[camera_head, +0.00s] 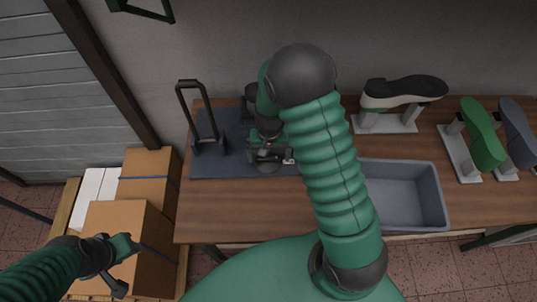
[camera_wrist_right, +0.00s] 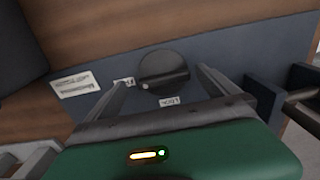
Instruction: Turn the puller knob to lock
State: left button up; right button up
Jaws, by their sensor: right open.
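The puller knob (camera_wrist_right: 163,72) is a round black dial with a raised grip and a small white dot at its lower left, on a dark blue-grey plate. One white label (camera_wrist_right: 169,101) sits just below the knob, and another (camera_wrist_right: 123,82) sits to its left. My right gripper (camera_wrist_right: 166,78) is open, its two fingers on either side of the knob in the wrist view; I cannot tell whether they touch it. In the head view my right gripper (camera_head: 268,155) is over the dark mat, and the knob cannot be made out. My left gripper (camera_head: 122,266) is open and empty, beside the boxes.
A black handle frame (camera_head: 197,115) stands at the mat's left. A grey bin (camera_head: 440,195) sits on the wooden table to the right. A shoe on a stand (camera_head: 400,92) and green and grey lasts (camera_head: 482,135) stand farther right. Cardboard boxes (camera_head: 150,165) stand left of the table.

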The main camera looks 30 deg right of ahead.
jog(key=shift+f, duration=0.25)
jog(key=shift+w+a+f, duration=0.1)
jog(key=shift+w+f, duration=0.35)
jog(key=shift+w, duration=0.25)
jog(key=shift+c, duration=1.5)
jog(key=shift+s+d+r, duration=0.15)
jog(key=shift+s+d, duration=0.05)
jog(key=shift+s, duration=0.1)
jog(key=c, duration=0.5)
jog(key=shift+a, duration=0.1)
jog(key=c, duration=0.6)
pick_arm(q)
jog(key=shift+w+f, duration=0.2)
jog(key=shift+w, duration=0.15)
pick_arm(e)
jog(key=shift+o, duration=0.2)
